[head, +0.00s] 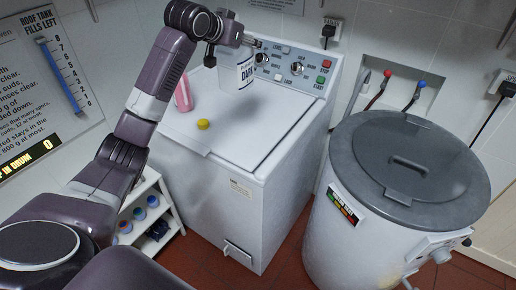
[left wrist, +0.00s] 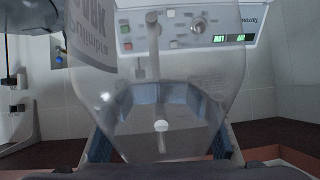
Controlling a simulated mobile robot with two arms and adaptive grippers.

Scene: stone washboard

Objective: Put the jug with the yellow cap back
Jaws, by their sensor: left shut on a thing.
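A pale, partly see-through jug (head: 245,78) with a white label reading DARK hangs over the back of the white washer lid, in front of the control panel. My left gripper (head: 238,43) is shut on it at its upper part. In the left wrist view the jug's clear body (left wrist: 165,85) fills the middle, with the label at upper left reading upside down, and blue finger parts show on both sides. A yellow cap (head: 203,124) lies by itself on the lid, apart from the jug. The jug's top is largely hidden by my gripper. My right gripper is not in view.
A pink bottle (head: 183,95) stands on the lid's left side, close to the jug. The lid's front and right are clear. A grey-lidded drum (head: 400,160) stands to the right. A small white shelf (head: 152,212) with several items is at lower left.

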